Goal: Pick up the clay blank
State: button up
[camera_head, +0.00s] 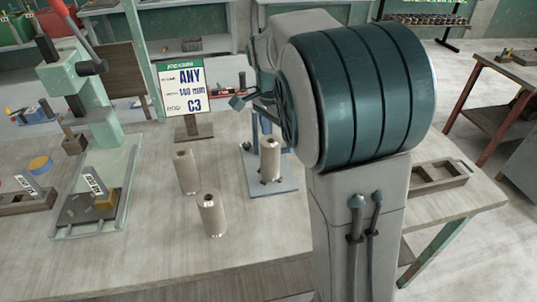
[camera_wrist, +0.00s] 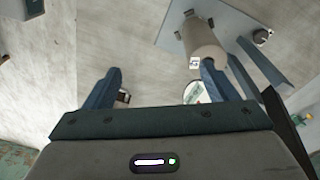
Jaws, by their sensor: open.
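Several pale cylindrical clay blanks stand upright in the head view. Two, a rear one (camera_head: 186,170) and a front one (camera_head: 211,215), are on the bare bench; another blank (camera_head: 270,158) is on a blue-grey plate (camera_head: 275,187) with blue uprights. That blank appears beyond the right finger; contact cannot be told. My arm hides much of the gripper in the head view.
A sign (camera_head: 185,90) reading "ANY 140 mm C3" stands behind the blanks. A green lever press (camera_head: 95,110) and a labelled block (camera_head: 28,200) occupy the left. A wooden tray (camera_head: 438,178) lies to the right.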

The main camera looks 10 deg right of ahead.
aim_at(266, 142)
jog(key=w+a+m+h, duration=0.3)
jog(key=w+a+m, duration=0.2)
jog(key=w, duration=0.3)
jog(key=x, duration=0.8)
jog(key=shift+s+d+r, duration=0.1)
jog(key=shift+d+r, duration=0.05)
jog(key=p+x, duration=0.1)
jog(key=x, duration=0.4)
jog(key=shift+s, duration=0.15)
jog(key=c, duration=1.5)
jog(key=shift+c, duration=0.5)
jog(key=shift+r, duration=0.1)
